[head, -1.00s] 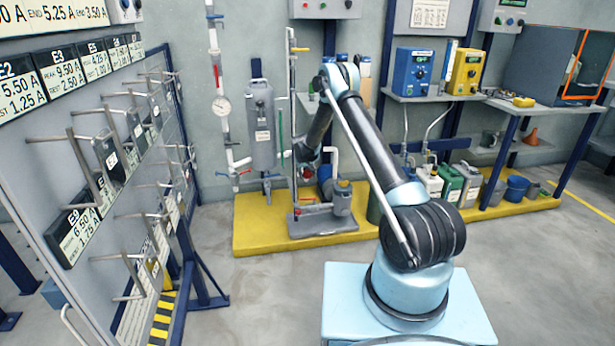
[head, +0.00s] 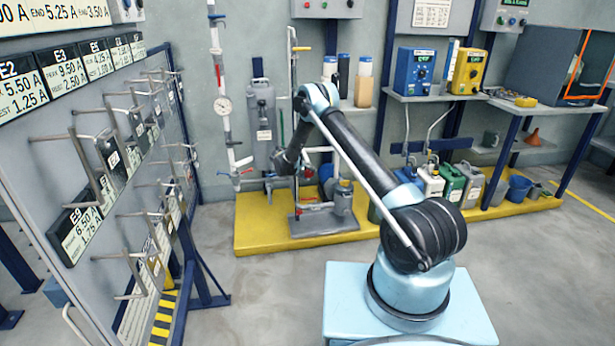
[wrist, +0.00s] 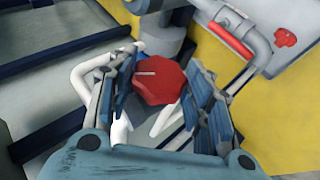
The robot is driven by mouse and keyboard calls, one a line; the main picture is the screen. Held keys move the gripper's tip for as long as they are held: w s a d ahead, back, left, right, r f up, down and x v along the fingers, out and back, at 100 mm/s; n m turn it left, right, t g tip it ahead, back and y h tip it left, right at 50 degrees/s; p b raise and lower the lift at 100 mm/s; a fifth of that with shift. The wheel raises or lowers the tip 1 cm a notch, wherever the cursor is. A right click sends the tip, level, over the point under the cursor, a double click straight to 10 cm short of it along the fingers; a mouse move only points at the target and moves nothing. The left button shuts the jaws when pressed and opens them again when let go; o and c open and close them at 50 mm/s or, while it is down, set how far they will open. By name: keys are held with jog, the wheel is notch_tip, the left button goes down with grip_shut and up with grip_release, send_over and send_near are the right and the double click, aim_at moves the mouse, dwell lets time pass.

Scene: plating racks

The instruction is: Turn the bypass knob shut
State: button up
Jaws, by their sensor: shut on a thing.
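The red lobed knob (wrist: 158,82) fills the middle of the wrist view, with a pale pointer line on its face running roughly left to right. My gripper (wrist: 162,72) has its blue ribbed finger pads on either side of the knob and is shut on it. In the head view my gripper reaches down in front of the pump stand on the yellow platform. There the fingers and the knob are too small and covered to make out well.
White bent pipes (wrist: 88,72) pass close to the left finger. A pipe with a red sleeve (wrist: 236,38) runs near the right finger. In the head view a grey cylinder (head: 262,125) stands behind, and canisters (head: 452,183) line the yellow platform (head: 262,228).

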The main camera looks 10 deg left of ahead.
jog(key=shift+a, duration=0.1)
jog(key=o, duration=1)
jog(key=shift+o, duration=0.2)
jog(key=v, duration=1.2)
jog(key=shift+f, duration=0.15)
